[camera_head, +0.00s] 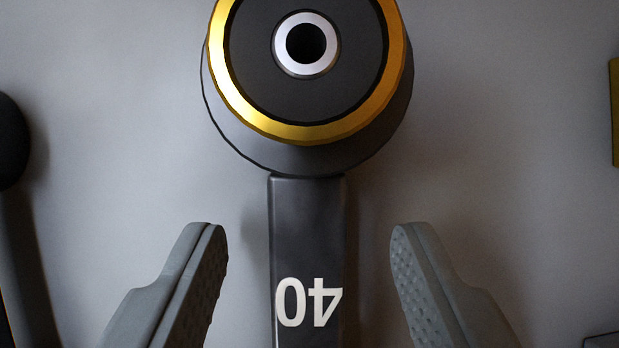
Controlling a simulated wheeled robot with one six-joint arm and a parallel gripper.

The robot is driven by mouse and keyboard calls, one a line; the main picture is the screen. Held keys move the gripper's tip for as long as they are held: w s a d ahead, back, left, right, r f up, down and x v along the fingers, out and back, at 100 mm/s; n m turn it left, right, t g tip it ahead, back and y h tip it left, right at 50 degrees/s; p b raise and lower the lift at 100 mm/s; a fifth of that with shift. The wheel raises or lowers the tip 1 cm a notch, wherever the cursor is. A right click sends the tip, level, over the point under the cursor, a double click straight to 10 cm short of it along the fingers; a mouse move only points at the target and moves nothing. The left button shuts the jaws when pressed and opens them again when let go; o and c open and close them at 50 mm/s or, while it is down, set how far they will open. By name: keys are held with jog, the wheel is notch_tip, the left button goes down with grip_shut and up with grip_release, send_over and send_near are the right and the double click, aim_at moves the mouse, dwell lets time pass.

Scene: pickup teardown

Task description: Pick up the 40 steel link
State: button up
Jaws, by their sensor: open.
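The 40 steel link (307,225) is in the middle of the view. It has a dark grey bar with a white "40" printed upside down near the bottom of the picture. At its upper end is a round head with a gold ring, a dark face and a silver-rimmed hole. The top of the head and the lower end of the bar are cut off by the picture edges. My gripper (308,235) is open, with one grey finger on each side of the bar and a clear gap on both sides.
A dark part with a rounded end (12,140) is cut off at the left edge. A yellow piece (615,112) shows at the right edge, and a dark object (603,341) at the lower right corner. The pale grey surface (500,130) between them is clear.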

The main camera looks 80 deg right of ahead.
jog(key=shift+a+f, duration=0.25)
jog(key=shift+f, duration=0.35)
grip_shut()
jog(key=shift+r, duration=0.15)
